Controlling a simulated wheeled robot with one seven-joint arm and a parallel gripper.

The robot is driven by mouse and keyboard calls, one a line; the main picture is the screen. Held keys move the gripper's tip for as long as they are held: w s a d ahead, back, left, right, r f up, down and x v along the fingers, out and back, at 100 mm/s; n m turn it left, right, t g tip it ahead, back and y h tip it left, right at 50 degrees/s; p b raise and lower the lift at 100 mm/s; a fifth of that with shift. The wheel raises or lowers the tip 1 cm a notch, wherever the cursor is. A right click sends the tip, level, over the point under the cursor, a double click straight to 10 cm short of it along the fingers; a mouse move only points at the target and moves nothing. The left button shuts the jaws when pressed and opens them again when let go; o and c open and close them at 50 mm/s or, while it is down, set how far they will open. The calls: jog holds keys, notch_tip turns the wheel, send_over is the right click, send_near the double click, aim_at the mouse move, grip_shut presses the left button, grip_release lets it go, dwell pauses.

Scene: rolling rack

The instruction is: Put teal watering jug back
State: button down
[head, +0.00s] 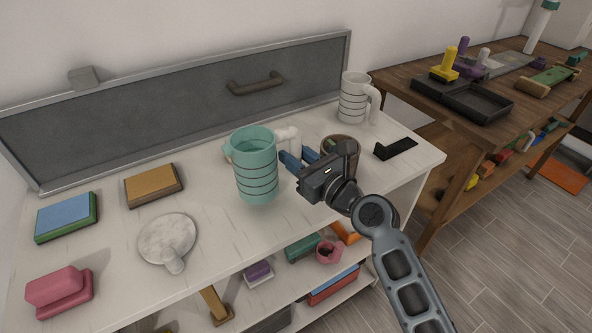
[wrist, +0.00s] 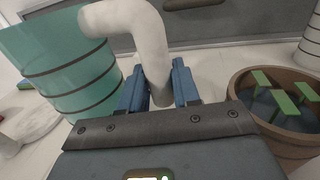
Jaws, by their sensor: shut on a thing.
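The teal watering jug (head: 256,168) has dark rings around its body and a pale handle (head: 289,137) on its right side. In the head view it is upright over the white rack top; whether its base touches the surface I cannot tell. My gripper (head: 298,159) reaches in from the right, its blue fingers at the handle. In the wrist view the fingers (wrist: 160,88) are shut on the lower end of the pale handle (wrist: 145,40), with the teal body (wrist: 65,60) to the left.
A brown pot (head: 342,147) stands close behind my gripper. A white ringed jug (head: 353,98) and a black bracket (head: 396,148) are at the right. A round marble board (head: 167,240) and coloured blocks (head: 66,216) lie left. A grey panel (head: 190,100) with a handle stands behind.

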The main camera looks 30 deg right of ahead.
jog(key=shift+f+b, duration=0.9)
jog(key=shift+f, duration=1.05)
jog(key=shift+f, duration=0.1)
jog(key=shift+f, duration=0.15)
jog(key=c, duration=0.8)
grip_release()
jog(key=shift+r, duration=0.3)
jog(key=s+d+b, duration=0.1)
jog(key=s, duration=1.1)
jog(key=shift+d, duration=0.4)
jog(key=shift+f, duration=0.1)
